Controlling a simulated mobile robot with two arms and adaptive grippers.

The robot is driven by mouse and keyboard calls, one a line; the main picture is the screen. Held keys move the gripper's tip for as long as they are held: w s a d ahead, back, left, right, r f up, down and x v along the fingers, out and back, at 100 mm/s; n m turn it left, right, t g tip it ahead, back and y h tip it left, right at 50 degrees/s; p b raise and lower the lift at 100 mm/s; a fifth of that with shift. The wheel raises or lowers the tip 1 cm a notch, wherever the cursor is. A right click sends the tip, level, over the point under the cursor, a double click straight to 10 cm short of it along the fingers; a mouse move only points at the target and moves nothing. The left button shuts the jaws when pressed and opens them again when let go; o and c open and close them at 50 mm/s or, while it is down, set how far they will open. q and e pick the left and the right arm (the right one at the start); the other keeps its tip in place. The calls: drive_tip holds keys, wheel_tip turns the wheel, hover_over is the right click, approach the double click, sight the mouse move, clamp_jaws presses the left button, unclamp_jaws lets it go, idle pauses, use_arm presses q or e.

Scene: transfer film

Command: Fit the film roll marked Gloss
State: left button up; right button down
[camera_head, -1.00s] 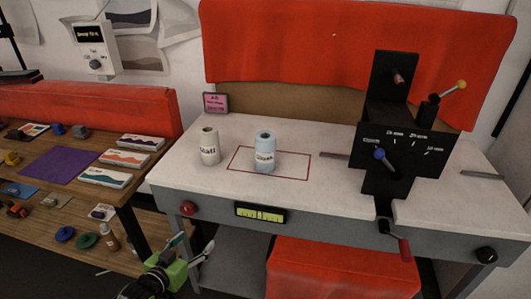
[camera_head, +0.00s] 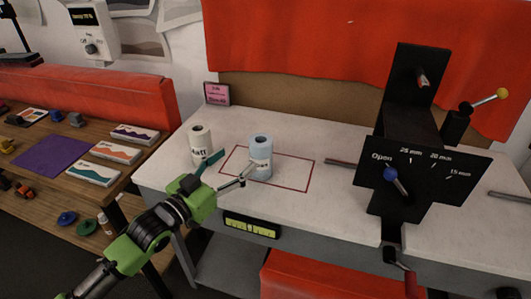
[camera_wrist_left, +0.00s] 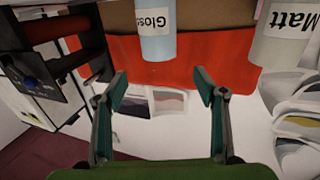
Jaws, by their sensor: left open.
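The light blue film roll marked Gloss (camera_head: 261,153) stands upright inside the red outline on the white bench. In the left wrist view the Gloss roll (camera_wrist_left: 156,42) shows upside down, beyond the gap between my fingers. The white roll marked Matt (camera_head: 200,140) stands to its left; it also shows in the left wrist view (camera_wrist_left: 277,42). My left gripper (camera_head: 233,168) is open and empty, with its fingers in front of the rolls, partly covering the Gloss roll's label. The black machine (camera_head: 418,190) has a spindle (camera_head: 423,79) and a blue knob pointing near Open. My right gripper is not in view.
A pink sign (camera_head: 217,93) stands at the bench's back left. A yellow-tipped lever (camera_head: 501,94) sticks out right of the machine. A wooden side table (camera_head: 35,185) at left holds cards and small items. The bench between Gloss and the machine is mostly clear.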

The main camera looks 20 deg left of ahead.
sight(261, 140)
use_arm(q)
drive_tip(key=p+x, duration=0.1)
drive_tip(key=x, duration=0.5)
drive_tip(key=shift+w+d, duration=0.15)
drive_tip(key=shift+w, duration=0.15)
drive_tip(key=p+x, duration=0.1)
drive_tip(key=x, duration=0.3)
drive_tip(key=shift+w+d, duration=0.1)
drive_tip(key=shift+w, duration=0.1)
drive_tip(key=shift+w+d+f+p, duration=0.1)
drive_tip(key=shift+w+d+p, duration=0.15)
drive_tip(key=shift+w, duration=0.25)
drive_tip(key=shift+s, duration=0.1)
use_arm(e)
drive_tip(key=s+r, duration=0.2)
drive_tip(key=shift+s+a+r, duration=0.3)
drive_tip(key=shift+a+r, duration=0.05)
use_arm(q)
drive_tip(key=shift+a, duration=0.1)
drive_tip(key=c, duration=1.6)
clamp_jaws()
